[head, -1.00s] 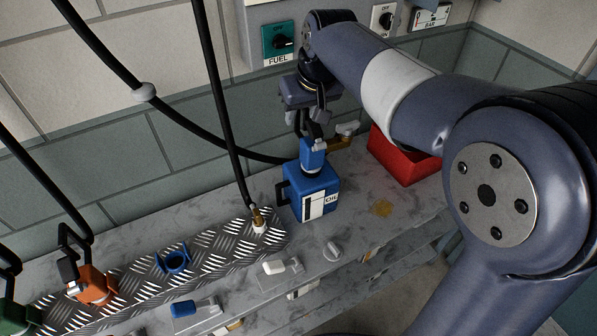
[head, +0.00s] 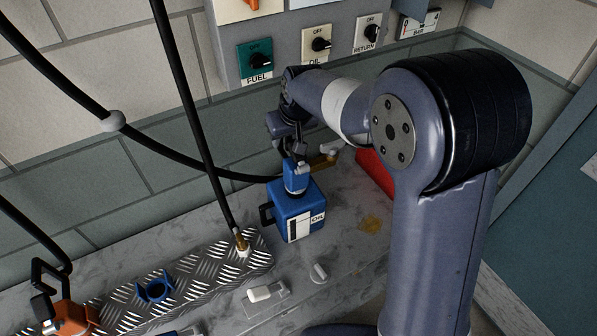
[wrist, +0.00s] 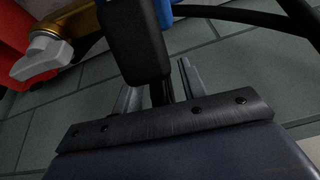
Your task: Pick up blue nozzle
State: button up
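The blue nozzle (head: 296,180) stands in the top of the blue tank (head: 284,209) labelled OIL in the head view. A brass spout with a grey-white end (head: 328,156) sticks out to its right. My gripper (head: 295,154) is at the nozzle's upper part, pointing down. In the wrist view the nozzle's black handle (wrist: 136,45) reaches between the two grey fingers (wrist: 158,90), with a bit of blue behind it. The fingers stand apart on either side of the handle. Whether they press on it is hidden.
A red tank (head: 373,172) stands right of the blue one, partly behind my arm. A black hose (head: 180,90) hangs in front of the wall. A blue cradle (head: 154,289) sits on the metal tread strip at left.

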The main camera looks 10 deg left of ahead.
jog(key=shift+c, duration=0.2)
grip_shut()
dwell(1.1)
